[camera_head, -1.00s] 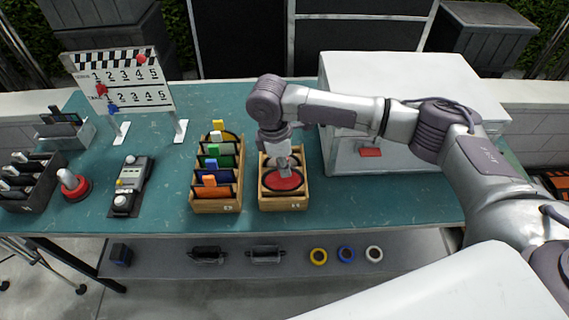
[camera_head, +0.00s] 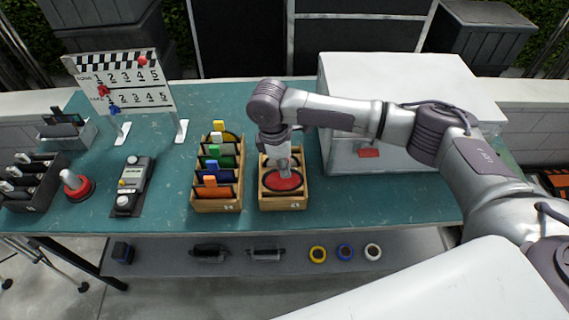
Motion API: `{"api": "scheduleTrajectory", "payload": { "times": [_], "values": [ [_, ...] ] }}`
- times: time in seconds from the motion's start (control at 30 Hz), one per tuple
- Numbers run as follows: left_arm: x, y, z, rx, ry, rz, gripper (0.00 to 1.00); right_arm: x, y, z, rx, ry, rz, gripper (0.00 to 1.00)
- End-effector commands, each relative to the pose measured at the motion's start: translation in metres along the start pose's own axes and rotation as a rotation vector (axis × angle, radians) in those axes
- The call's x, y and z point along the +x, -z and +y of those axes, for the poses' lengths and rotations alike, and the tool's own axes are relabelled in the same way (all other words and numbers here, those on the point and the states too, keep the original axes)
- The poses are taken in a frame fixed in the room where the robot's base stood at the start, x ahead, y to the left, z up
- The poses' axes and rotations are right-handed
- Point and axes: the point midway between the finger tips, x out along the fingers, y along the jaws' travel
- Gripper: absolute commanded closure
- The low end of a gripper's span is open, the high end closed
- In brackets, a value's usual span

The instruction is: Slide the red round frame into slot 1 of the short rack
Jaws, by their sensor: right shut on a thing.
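The red round frame (camera_head: 284,181) has a red face with a dark rim and sits at the front of the short rack (camera_head: 284,204), a small wooden rack near the middle of the table. Its lower part is hidden by the rack, so how deep it sits is hard to tell. My right gripper (camera_head: 284,166) points down from above and is shut on the frame's upper part; its fingers cover that part. My left gripper does not show.
A longer wooden rack (camera_head: 217,206) with several coloured frames stands just left of the short rack. A white box (camera_head: 410,90) stands at the right. A black device (camera_head: 130,185), a red-based knob (camera_head: 76,187) and a numbered board (camera_head: 122,88) are at the left. Rolls of tape lie on the lower shelf.

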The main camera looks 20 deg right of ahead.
Motion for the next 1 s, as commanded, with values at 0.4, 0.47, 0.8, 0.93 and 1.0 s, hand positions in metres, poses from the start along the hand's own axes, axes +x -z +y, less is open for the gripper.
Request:
{"api": "scheduleTrajectory", "payload": {
  "times": [0.4, 0.47, 0.8, 0.93, 1.0],
  "values": [
    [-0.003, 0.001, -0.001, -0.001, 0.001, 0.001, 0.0, 0.0, 0.0, 0.0, 0.0, -0.001, 0.0, 1.0],
    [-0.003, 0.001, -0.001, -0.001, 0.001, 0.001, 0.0, 0.0, 0.0, 0.0, 0.0, -0.001, 0.0, 1.0],
    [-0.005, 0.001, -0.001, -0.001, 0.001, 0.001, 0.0, 0.009, 0.002, 0.0, 0.0, 0.001, 0.001, 1.0],
    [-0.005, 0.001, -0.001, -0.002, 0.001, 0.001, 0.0, 0.011, 0.002, 0.0, 0.0, 0.0, 0.001, 1.0],
    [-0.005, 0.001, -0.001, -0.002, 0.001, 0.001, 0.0, 0.012, 0.002, 0.0, 0.0, -0.001, 0.001, 1.0]
  ]
}}
